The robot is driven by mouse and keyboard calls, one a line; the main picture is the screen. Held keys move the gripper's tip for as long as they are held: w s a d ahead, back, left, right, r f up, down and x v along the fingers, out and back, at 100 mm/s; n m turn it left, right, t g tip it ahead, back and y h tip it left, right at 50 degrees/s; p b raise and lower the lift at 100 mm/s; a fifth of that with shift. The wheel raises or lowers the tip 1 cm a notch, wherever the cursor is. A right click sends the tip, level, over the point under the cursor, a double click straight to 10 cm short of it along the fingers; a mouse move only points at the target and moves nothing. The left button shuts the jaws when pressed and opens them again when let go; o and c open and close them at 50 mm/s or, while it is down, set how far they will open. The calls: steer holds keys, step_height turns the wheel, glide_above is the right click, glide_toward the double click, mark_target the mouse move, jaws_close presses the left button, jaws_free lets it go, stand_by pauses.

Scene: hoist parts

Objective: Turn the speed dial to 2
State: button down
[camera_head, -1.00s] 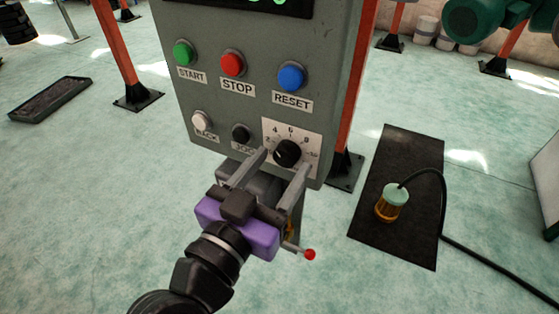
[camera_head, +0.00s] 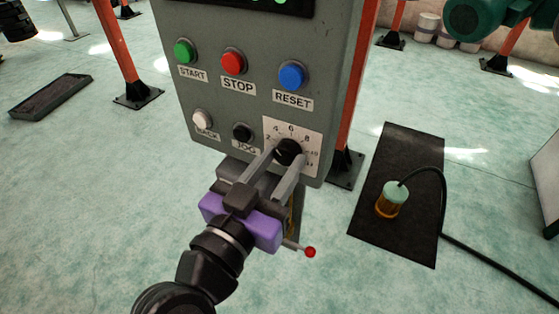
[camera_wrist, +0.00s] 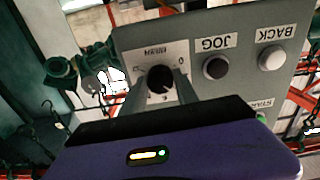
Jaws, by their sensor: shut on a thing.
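The black speed dial (camera_head: 289,151) sits on a white scale plate (camera_head: 308,137) at the lower right of the grey control panel (camera_head: 260,118). The numbers 2, 4, 6, 8 and 10 ring it. My gripper (camera_head: 286,160) has its two fingers closed around the dial from the front. In the wrist view the dial (camera_wrist: 160,79) lies between the fingertips, and the panel appears upside down. The fingers partly cover the dial and the lower part of the plate. I cannot tell clearly where the pointer stands.
The black JOG button (camera_head: 242,132) and white BACK button (camera_head: 203,119) are left of the dial. Green, red and blue buttons are above. A lever with a red knob (camera_head: 310,252) is below right of my gripper.

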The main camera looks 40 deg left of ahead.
steer(key=n+p, duration=0.1)
steer(key=n, duration=0.2)
steer(key=shift+r+p, duration=0.1)
steer(key=shift+p, duration=0.3)
steer(key=shift+n+p, duration=1)
steer(key=shift+n, duration=1.1)
steer(key=c, duration=0.9)
jaws_free()
steer(key=b+v, duration=0.1)
steer(key=v, duration=0.6)
steer(key=shift+s+d, duration=0.1)
steer(key=shift+s, duration=0.3)
